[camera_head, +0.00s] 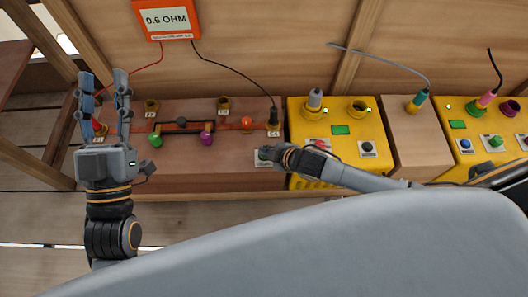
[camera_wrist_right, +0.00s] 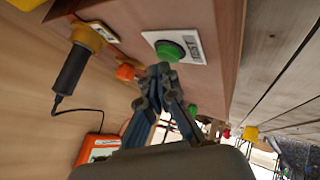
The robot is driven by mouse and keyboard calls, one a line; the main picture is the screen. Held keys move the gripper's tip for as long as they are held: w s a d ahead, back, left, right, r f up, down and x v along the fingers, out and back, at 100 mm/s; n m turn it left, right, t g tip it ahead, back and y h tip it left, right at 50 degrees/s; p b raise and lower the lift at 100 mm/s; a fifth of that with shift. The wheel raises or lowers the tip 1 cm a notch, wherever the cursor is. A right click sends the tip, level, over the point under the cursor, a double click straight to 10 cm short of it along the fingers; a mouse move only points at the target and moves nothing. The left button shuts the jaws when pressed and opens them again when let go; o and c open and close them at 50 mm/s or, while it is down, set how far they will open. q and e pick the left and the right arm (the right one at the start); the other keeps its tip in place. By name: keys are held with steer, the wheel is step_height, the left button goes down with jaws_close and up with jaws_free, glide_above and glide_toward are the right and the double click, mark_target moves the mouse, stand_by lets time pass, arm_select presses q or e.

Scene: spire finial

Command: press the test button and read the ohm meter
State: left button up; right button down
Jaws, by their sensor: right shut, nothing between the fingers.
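The orange ohm meter (camera_head: 166,20) hangs on the back wall and reads "0.6 OHM". A red and a black lead run down from it. The black probe (camera_head: 274,116) stands in a socket at the right of the brown box; it also shows in the right wrist view (camera_wrist_right: 71,70). The green test button (camera_wrist_right: 170,50) sits on a white label plate. My right gripper (camera_wrist_right: 160,70) is shut and empty, its tips close to the button; I cannot tell whether they touch. My left gripper (camera_head: 103,75) is open, pointing up over the box's left end, partly hiding the red probe (camera_head: 97,124).
The brown box (camera_head: 190,175) carries sockets, a black link bar (camera_head: 182,122) and green, purple and orange knobs. Yellow boxes (camera_head: 376,178) with buttons and a light wooden block (camera_head: 410,145) stand to the right. My right arm passes in front of the near yellow box.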

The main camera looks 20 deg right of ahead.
steer(key=shift+r+p, duration=0.35)
steer(key=shift+p, duration=0.1)
arm_select(q)
steer(key=shift+w+a+f+g+y, duration=0.1)
steer(key=shift+w+f+g+y, duration=0.15)
steer(key=shift+f+g, duration=0.35)
steer(key=shift+w+d+f+g+y, duration=0.15)
steer(key=shift+w+f+g, duration=0.2)
steer(key=shift+f, duration=0.45)
steer(key=shift+w+a+f+g+y, duration=0.15)
steer(key=shift+w+f+g+y, duration=0.1)
steer(key=shift+f+g, duration=0.35)
steer(key=shift+f, duration=0.1)
arm_select(e)
steer(key=shift+r, duration=0.1)
